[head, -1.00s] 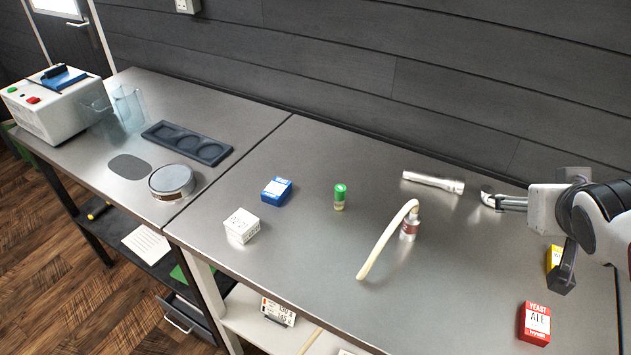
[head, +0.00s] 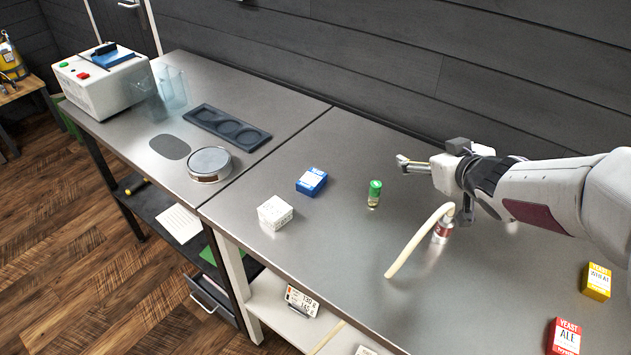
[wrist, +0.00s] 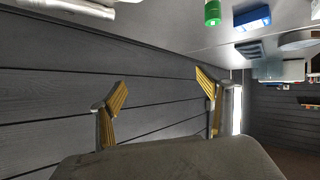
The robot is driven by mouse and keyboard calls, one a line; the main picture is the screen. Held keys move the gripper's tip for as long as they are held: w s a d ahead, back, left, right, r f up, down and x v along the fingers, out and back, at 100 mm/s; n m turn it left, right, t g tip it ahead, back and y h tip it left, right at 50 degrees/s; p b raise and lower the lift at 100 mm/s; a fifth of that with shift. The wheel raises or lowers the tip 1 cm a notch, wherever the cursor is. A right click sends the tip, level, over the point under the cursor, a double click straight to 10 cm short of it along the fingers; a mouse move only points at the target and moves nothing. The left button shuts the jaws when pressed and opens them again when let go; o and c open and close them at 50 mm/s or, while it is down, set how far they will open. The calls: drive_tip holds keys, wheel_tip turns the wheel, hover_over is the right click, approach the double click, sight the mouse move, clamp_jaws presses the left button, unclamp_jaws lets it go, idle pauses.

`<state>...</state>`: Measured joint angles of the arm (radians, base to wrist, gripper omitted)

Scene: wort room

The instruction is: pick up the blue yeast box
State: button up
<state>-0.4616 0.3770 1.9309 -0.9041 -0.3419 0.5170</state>
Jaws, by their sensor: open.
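The blue yeast box (head: 311,181) lies on the steel table, left of the green-capped vial, in the head view. In the wrist view it shows at the top (wrist: 262,14), beyond the vial. My gripper (head: 403,163) is above the back of the table, to the right of the blue box and well apart from it. In the wrist view its two fingers (wrist: 160,92) are spread with nothing between them. The wrist view looks mostly at the dark wall.
A green-capped vial (head: 374,194) stands between box and gripper. A white box (head: 275,212) is near the front edge. A curved hose (head: 415,243) rises from a small bottle (head: 443,228). Yellow (head: 596,281) and red (head: 565,337) yeast boxes are at the right.

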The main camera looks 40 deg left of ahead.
sight(313, 179)
drive_tip(key=s+a+f+n+g+y, duration=0.1)
drive_tip(key=a+f, duration=0.1)
drive_tip(key=a, duration=0.1)
drive_tip(key=s+a+f+g+y, duration=0.1)
drive_tip(key=a+f, duration=0.1)
drive_tip(key=a, duration=0.2)
drive_tip(key=s+a+f+n, duration=0.1)
drive_tip(key=a+f, duration=0.1)
drive_tip(key=a, duration=0.1)
drive_tip(key=shift+s+a+f+n+g+y, duration=0.2)
drive_tip(key=shift+s+n+g+y, duration=0.1)
drive_tip(key=shift+s+g+y, duration=0.1)
drive_tip(key=s+a+f+g, duration=0.1)
drive_tip(key=s+a+f, duration=0.1)
drive_tip(key=s+a+f+n+g+y, duration=0.1)
drive_tip(key=s+a, duration=0.1)
drive_tip(key=s+a+f+n+g, duration=0.1)
drive_tip(key=s+a+f, duration=0.1)
drive_tip(key=shift+a+f+g, duration=0.3)
drive_tip(key=shift+a, duration=0.1)
drive_tip(key=shift+w, duration=0.1)
drive_tip(key=shift+x, duration=1.3)
drive_tip(key=shift+a, duration=0.1)
drive_tip(key=shift+w+r+x, duration=0.1)
drive_tip(key=shift+x, duration=1.15)
drive_tip(key=shift+w+r+x, duration=0.1)
drive_tip(key=shift+x, duration=1.15)
drive_tip(key=c, duration=1.2)
